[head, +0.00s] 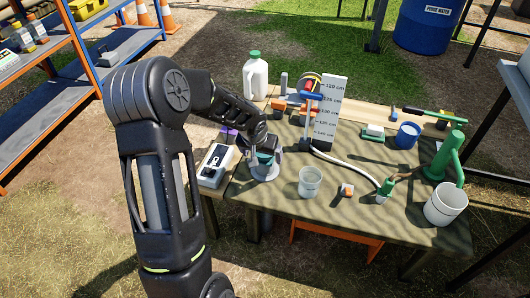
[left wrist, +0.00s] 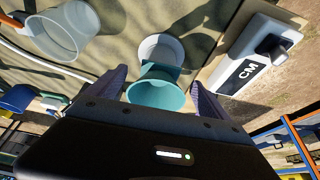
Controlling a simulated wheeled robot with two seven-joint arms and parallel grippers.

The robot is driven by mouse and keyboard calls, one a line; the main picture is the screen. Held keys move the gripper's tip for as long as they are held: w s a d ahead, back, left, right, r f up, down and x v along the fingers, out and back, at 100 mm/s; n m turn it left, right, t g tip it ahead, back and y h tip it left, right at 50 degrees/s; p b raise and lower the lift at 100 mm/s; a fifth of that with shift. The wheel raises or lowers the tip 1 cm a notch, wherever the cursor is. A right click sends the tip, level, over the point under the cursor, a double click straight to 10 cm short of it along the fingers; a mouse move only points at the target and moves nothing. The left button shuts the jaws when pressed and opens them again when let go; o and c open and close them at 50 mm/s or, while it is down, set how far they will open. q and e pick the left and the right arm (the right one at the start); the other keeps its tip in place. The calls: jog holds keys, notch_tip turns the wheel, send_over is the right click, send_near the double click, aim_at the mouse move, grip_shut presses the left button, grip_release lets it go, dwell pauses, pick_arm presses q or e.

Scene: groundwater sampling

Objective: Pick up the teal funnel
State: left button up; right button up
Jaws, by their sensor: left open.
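The teal funnel (left wrist: 156,92) sits between the two open fingers of my left gripper (left wrist: 158,88) in the left wrist view, with a gap visible on both sides. It rests over a white round holder (left wrist: 161,47). In the head view my left gripper (head: 264,146) hangs over the left part of the table and covers much of the funnel (head: 264,158); the white holder (head: 265,173) shows below it. My right gripper is not in either view.
A grey-white meter box (head: 214,165) lies left of the funnel, and a clear beaker (head: 310,182) stands to its right. A white jug (head: 255,78) and a depth scale board (head: 328,110) stand behind. A green pump (head: 445,158) and white bucket (head: 445,204) are at right.

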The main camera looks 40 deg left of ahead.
pick_arm(q)
jog(key=b+x, duration=0.1)
jog(key=x, duration=0.3)
jog(key=shift+f+b, duration=0.25)
jog(key=shift+b, duration=0.05)
jog(key=shift+w+f, duration=0.2)
jog(key=shift+f, duration=0.15)
jog(key=shift+c, duration=0.3)
jog(key=c, duration=1.5)
notch_tip(320, 180, up, 10)
jog(key=p, duration=0.3)
jog(key=shift+r, duration=0.1)
